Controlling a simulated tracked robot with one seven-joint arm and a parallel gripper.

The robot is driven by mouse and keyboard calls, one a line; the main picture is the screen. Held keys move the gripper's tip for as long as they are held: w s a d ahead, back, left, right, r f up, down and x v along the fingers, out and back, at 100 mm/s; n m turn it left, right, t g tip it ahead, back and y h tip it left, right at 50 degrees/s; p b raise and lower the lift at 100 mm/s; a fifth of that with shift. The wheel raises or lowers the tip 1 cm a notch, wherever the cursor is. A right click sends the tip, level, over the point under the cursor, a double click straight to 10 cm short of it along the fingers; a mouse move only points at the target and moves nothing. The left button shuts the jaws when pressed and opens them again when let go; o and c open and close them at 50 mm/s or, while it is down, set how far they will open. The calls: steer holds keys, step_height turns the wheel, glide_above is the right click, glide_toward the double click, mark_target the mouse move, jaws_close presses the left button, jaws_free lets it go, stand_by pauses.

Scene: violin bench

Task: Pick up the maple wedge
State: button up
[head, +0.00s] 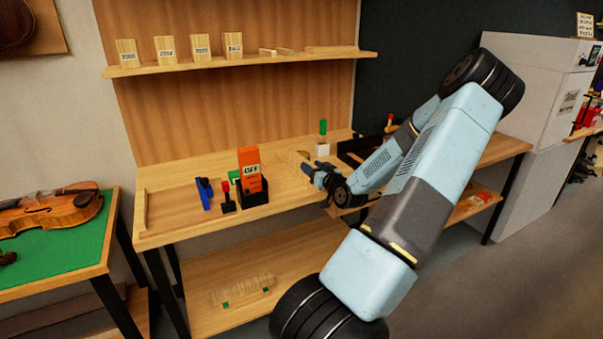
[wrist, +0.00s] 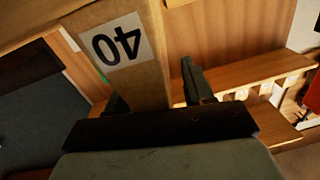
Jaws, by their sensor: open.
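A tan, wood-coloured piece with a white label reading "40" (wrist: 135,75), upside down in the wrist view, fills the upper middle of that view. It tapers towards my gripper (wrist: 155,90), and its lower end lies between the two dark fingers. A gap shows between it and the right finger; contact on the left is unclear. I cannot tell for certain that this piece is the maple wedge. In the head view my gripper (head: 313,172) is over the workbench (head: 175,215), near its middle, and my arm hides much of the bench's right side.
An orange labelled block (head: 249,168) stands in a black holder, with a blue tool (head: 204,194) and a red-topped tool (head: 227,197) beside it. A green-topped item (head: 322,138) stands behind my gripper. A shelf (head: 240,60) holds several labelled blocks. The bench's left front is clear.

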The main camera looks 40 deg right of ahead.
steer(key=shift+w, duration=0.25)
jaws_close()
stand_by(0.3)
